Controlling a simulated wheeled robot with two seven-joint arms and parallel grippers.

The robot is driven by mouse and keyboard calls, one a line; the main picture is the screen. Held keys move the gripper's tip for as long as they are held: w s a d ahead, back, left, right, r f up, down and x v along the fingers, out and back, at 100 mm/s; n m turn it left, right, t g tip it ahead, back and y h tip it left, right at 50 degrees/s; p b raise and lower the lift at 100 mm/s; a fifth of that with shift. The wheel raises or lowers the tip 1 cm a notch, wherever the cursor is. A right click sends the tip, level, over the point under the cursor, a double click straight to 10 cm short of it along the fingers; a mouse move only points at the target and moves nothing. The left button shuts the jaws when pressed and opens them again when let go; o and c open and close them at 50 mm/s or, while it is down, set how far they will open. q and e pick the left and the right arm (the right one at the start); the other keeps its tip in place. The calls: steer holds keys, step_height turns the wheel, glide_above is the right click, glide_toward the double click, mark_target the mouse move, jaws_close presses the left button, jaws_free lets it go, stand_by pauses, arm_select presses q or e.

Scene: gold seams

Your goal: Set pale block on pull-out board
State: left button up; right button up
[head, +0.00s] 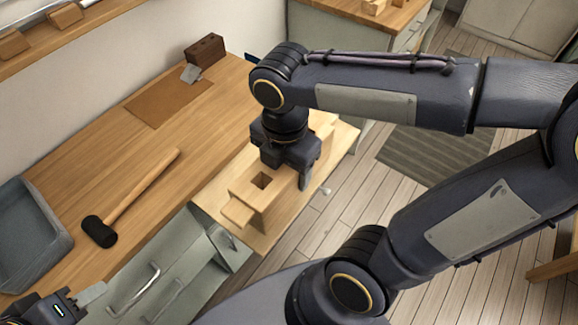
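The pale block (248,190) is light wood with a square hole in its top and a stepped end. It lies over the pull-out board (264,239), a pale panel jutting from the bench front. I cannot tell if its underside touches the board. My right gripper (291,172) reaches down from above, with its fingers around the block's sides behind the hole. It looks shut on the block; its far finger is mostly hidden. My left gripper (80,296) is at the bottom left edge, away from the block, partly cut off. Its opening does not show clearly.
A mallet (130,200) and a grey tray (30,235) lie on the wooden bench (75,165). A brown mat (160,102) and a dark brick (205,50) are farther back. Drawers with handles (140,288) stand below the bench front. Open floor with a striped rug (430,150) lies right.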

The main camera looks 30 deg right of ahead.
steer(key=w+d+f, duration=0.2)
steer(key=w+f, duration=0.2)
steer(key=w+d+f, duration=0.2)
steer(key=w+f, duration=0.2)
steer(key=w+d+f, duration=0.3)
steer(key=f, duration=0.1)
steer(key=shift+w+d+f, duration=0.1)
steer(key=shift+w+f, duration=0.05)
steer(key=shift+w, duration=0.25)
steer(key=shift+f, duration=0.3)
steer(key=shift+f, duration=0.1)
steer(key=shift+f, duration=0.15)
steer(key=o, duration=1.5)
steer(key=shift+s, duration=0.1)
